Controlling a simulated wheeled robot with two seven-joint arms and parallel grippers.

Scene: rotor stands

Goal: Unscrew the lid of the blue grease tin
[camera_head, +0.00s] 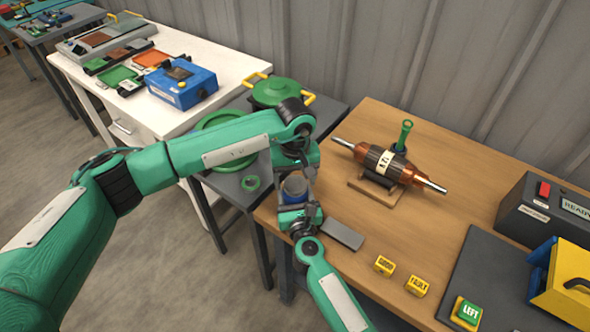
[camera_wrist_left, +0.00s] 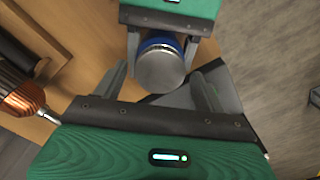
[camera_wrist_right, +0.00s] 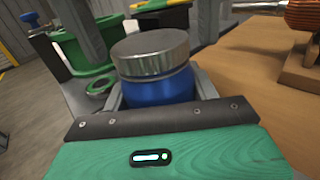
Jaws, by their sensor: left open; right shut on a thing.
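The blue grease tin (camera_wrist_right: 158,88) stands upright in the right wrist view with its silver lid (camera_wrist_right: 150,50) on top. My right gripper (camera_wrist_right: 160,92) is shut on the tin's blue body. In the left wrist view the lid (camera_wrist_left: 160,70) faces my left gripper (camera_wrist_left: 160,78), whose open fingers are spread to either side of it. Its fingers also show above and beside the lid in the right wrist view; I cannot tell whether they touch it. In the head view the tin (camera_head: 294,188) is partly hidden between my two grippers.
The wooden table (camera_head: 345,275) bears a copper rotor (camera_head: 385,165) on a stand, a grey block (camera_head: 343,234) and two yellow blocks (camera_head: 385,265). Bare wood lies between the rotor and the yellow blocks.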

